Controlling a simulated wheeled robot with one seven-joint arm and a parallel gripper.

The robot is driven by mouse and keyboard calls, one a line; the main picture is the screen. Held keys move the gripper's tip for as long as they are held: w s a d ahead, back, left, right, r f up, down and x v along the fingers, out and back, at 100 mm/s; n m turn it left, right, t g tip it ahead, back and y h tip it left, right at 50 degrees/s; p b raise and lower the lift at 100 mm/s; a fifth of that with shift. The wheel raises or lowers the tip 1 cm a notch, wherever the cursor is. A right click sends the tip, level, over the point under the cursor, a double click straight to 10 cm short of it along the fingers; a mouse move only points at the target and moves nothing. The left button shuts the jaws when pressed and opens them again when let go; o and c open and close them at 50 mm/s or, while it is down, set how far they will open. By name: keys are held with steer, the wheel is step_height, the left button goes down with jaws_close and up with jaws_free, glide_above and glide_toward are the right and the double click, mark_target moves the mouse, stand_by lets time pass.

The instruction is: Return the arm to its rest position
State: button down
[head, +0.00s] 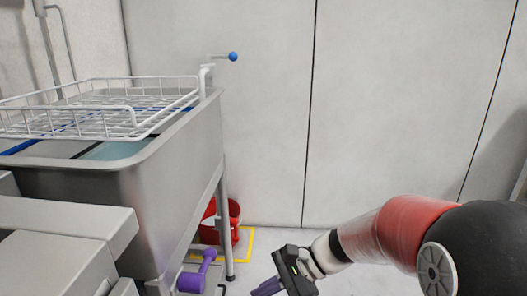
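My arm, with a red band and a black joint, reaches in from the lower right in the head view. My gripper (268,287) is at the bottom middle, pointing down and left. Its dark body and a purplish finger part show at the frame's lower edge. The fingertips are cut off or too small to tell how far apart they are. I see no object held, but the lower edge hides part of the gripper.
A steel sink (165,190) stands at the left with a white wire rack (150,120) on top. A red bucket (228,222) stands on the floor by a yellow marking (243,248). Pale wall panels (400,100) stand behind.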

steer(key=s+d+r+n+t+h+p, duration=0.1)
steer(key=s+d+r+n+t+h, duration=0.2)
steer(key=s+d+r+n+h, duration=0.2)
steer(key=s+d+r+n+t+h+p, duration=0.1)
steer(key=s+d+r+n+t+h, duration=0.2)
steer(key=d, duration=0.7)
steer(key=s+r+n+h, duration=0.2)
steer(key=s+n, duration=0.1)
steer(key=s, duration=0.1)
steer(key=shift+d+r+t+h+p, duration=0.2)
steer(key=shift+d+t+h+p, duration=0.1)
steer(key=shift+t+h+p, duration=0.1)
